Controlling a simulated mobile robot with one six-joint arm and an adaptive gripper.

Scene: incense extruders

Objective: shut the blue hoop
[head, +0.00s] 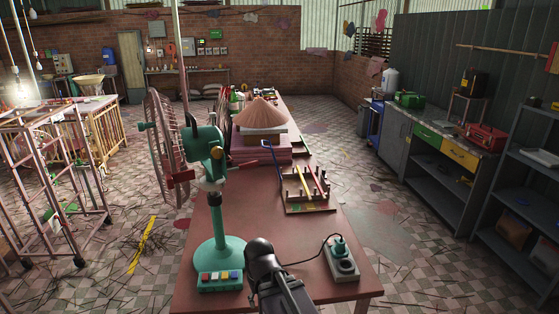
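A thin blue curved piece (272,161) stands beside the stack of pink sheets (262,152), near the middle of the table. It may be the blue hoop, but it is too small to tell whether it is open or shut. My gripper (262,250) is the dark end of the grey arm at the table's front. It is apart from the blue piece and well in front of it. Its fingers cannot be made out.
A teal fan (220,254) with colored buttons stands at the table's (263,206) front left, its cage (166,145) overhanging the left edge. A wooden peg rack (305,190) is behind right of my gripper. A socket block (341,263) with plug and cable lies right.

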